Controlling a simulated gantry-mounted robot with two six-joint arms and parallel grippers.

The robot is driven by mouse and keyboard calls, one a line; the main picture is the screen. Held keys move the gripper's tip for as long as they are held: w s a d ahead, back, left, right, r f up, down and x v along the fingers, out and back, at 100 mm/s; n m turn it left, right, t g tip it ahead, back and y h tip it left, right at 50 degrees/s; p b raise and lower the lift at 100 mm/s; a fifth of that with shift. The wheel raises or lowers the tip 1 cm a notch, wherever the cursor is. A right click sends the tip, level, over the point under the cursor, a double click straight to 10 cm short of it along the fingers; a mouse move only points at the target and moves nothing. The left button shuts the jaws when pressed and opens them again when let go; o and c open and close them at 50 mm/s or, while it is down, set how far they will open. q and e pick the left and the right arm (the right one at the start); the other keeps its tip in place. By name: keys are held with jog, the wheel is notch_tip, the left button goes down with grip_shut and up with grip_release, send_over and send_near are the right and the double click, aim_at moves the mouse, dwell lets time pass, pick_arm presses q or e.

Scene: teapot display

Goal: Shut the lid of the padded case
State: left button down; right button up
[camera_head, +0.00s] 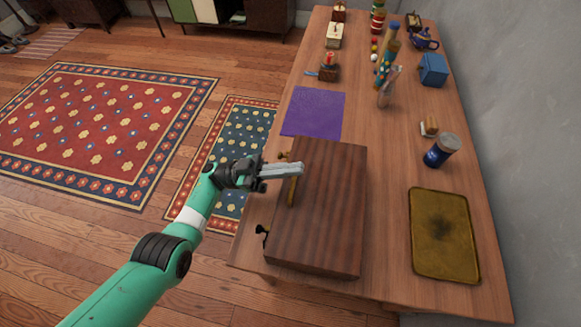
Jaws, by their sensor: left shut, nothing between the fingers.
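The padded case (325,205) is a dark brown striped wooden box near the front left of the table. Its broad top lies flat and looks shut; its padding is hidden. Brass fittings and a handle show along its left side. My left gripper (301,169) is shut and empty, its fingers pointing right at the upper left edge of the case, just above the handle. I cannot tell whether the fingertips touch it. My right gripper is out of view.
A purple cloth (313,112) lies just behind the case. A dark yellow tray (444,235) and a blue can (440,150) are to the right. A blue box (433,70), a teapot (424,39) and several small items stand farther back. The table between case and tray is clear.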

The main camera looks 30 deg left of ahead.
pick_arm(q)
jog(key=b+v, duration=0.6)
jog(key=v, duration=0.2)
jog(key=shift+f, duration=0.5)
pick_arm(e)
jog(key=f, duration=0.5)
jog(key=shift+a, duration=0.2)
